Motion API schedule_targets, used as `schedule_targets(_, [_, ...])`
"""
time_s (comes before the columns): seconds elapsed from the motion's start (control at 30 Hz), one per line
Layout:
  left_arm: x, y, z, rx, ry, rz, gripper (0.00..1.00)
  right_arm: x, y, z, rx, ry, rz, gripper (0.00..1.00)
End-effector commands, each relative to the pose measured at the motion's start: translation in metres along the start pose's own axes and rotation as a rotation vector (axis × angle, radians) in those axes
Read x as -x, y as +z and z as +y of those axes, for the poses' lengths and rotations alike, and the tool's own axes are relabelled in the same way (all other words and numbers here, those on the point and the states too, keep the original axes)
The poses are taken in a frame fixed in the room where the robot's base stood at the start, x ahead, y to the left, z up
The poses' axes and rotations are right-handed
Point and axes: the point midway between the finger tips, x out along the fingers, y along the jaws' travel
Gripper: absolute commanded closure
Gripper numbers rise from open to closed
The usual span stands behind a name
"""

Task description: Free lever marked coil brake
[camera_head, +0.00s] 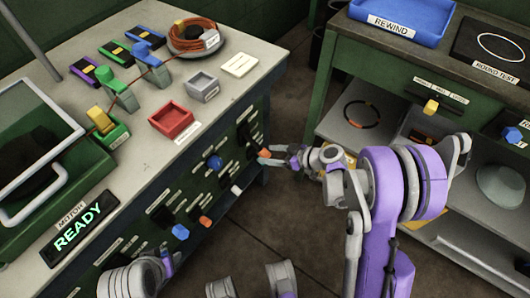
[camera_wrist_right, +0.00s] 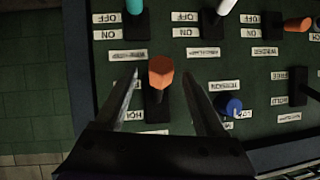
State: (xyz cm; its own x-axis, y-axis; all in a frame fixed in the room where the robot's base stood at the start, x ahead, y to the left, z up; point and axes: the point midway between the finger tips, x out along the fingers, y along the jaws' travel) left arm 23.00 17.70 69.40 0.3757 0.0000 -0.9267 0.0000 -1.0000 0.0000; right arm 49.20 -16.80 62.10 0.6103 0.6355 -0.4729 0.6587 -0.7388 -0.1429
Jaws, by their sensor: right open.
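Several levers stand on the green panel (camera_wrist_right: 60,100) on the bench's side. An orange-knobbed lever (camera_wrist_right: 160,72) stands between the fingers of my right gripper (camera_wrist_right: 161,80) in the wrist view. The fingers are apart, one on each side, with gaps showing. In the head view this orange knob (camera_head: 263,153) is at the tip of my right gripper (camera_head: 278,154). A label near its base seems to read HOLD; its name plate is too blurred to read, so I cannot tell if it is the coil brake. My left gripper is not clearly seen.
A blue knob (camera_wrist_right: 232,105) sits close beside the right finger. Other levers include a black one (camera_wrist_right: 298,92) near a FREE label and an orange one (camera_wrist_right: 298,25). The bench top (camera_head: 240,90) holds trays and a READY display (camera_head: 82,226). A shelf unit (camera_head: 385,65) stands right.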

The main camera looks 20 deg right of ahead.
Motion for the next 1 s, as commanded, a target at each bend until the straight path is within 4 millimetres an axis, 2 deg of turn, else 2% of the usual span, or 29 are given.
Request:
schedule_targets(0.03, [0.005,-0.001,0.0,0.0,0.0,0.002,0.53,0.014,-0.002,0.001,-0.002,0.004,0.001,0.28])
schedule_targets(0.2, [0.013,-0.004,0.0,0.0,0.0,0.004,0.53,0.048,-0.002,0.001,-0.001,0.003,0.001,0.28])
schedule_targets(0.4, [0.018,-0.005,0.0,0.0,0.0,0.006,0.53,0.072,-0.001,0.0,0.0,0.002,0.0,0.28])
schedule_targets(0.53, [0.018,-0.005,0.0,0.0,0.0,0.006,0.53,0.078,0.0,0.0,0.0,0.0,0.0,0.28])
schedule_targets(1.0, [0.018,-0.005,0.0,0.0,0.0,0.006,0.53,0.077,0.0,0.0,0.0,-0.001,0.0,0.28])
